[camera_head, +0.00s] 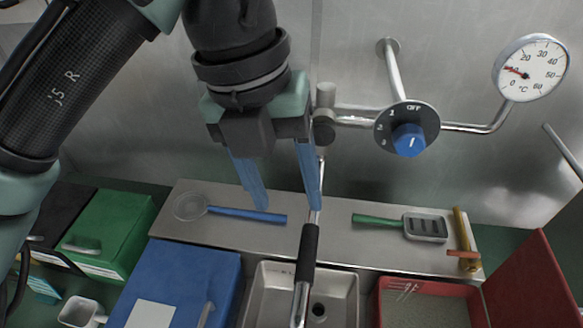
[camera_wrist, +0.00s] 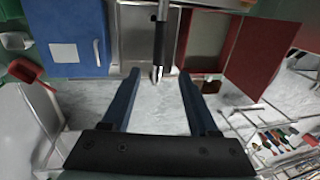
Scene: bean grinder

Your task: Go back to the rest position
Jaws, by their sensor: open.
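My gripper (camera_head: 289,205) hangs in the upper middle of the head view with its two blue fingers pointing down. The fingers are spread apart, with nothing held between them. In the wrist view the same open fingers (camera_wrist: 158,76) reach forward over a grey floor. A metal rod with a black handle (camera_head: 307,254) runs below and behind the right finger in the head view. In the wrist view the rod (camera_wrist: 158,40) shows beyond the gap between the fingers. I cannot tell how close it is.
A metal shelf (camera_head: 330,243) holds a blue-handled strainer (camera_head: 247,214) and a green-handled tool (camera_head: 378,221). A blue box (camera_head: 195,275), sink (camera_head: 341,290) and open red box (camera_head: 525,285) stand in front. A blue knob (camera_head: 408,140) and gauge (camera_head: 531,68) are on the back wall.

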